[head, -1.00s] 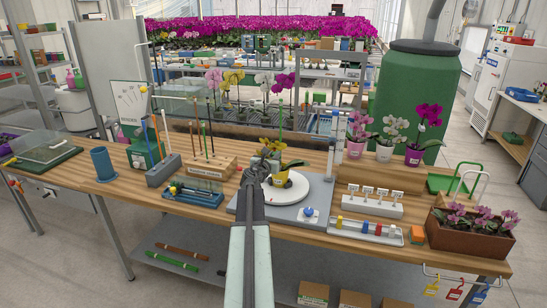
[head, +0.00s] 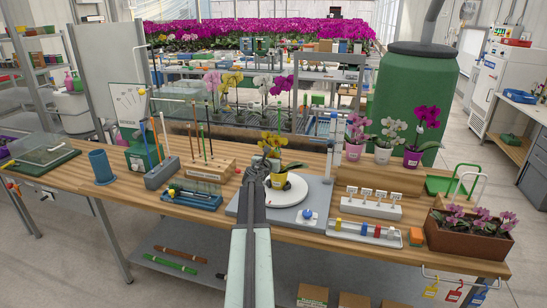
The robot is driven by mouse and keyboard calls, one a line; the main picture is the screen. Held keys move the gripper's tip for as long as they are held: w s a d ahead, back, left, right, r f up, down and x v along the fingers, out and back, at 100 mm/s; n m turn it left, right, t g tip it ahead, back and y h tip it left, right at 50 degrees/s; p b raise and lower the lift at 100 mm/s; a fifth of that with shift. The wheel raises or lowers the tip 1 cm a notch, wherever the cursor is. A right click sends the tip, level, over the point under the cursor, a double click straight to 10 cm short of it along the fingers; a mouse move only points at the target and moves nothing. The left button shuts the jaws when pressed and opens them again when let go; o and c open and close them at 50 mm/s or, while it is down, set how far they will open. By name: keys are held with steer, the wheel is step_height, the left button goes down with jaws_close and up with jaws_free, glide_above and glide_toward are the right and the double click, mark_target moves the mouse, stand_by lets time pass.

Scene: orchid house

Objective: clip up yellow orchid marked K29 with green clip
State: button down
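The yellow orchid (head: 291,166) stands in a yellow pot (head: 279,181) on a white round turntable (head: 296,196), set on a grey base plate. Its leaning stem and yellow blooms overlap my gripper in the head view. The mark on its pot is too small to read. My gripper (head: 258,164) is at the left side of the orchid, close to its flowers. Whether its fingers are open or shut, or hold a clip, is too small to tell. A clip tray (head: 350,234) at front right holds yellow, blue, red and white pieces; I make out no green one there.
A white rack with labelled tags (head: 369,207) stands right of the turntable. Potted orchids (head: 412,158) stand at the back right, and a brown planter (head: 466,244) at the right end. Stake holders (head: 209,170) and a blue cup (head: 101,167) are on the left.

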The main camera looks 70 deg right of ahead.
steer(key=shift+d, duration=0.2)
stand_by(0.3)
steer(key=shift+d, duration=1.05)
steer(key=c, duration=1.3)
jaws_free()
steer(key=shift+o, duration=0.2)
steer(key=a, duration=0.7)
steer(key=shift+a+r+p, duration=0.35)
steer(key=shift+r+p, duration=0.1)
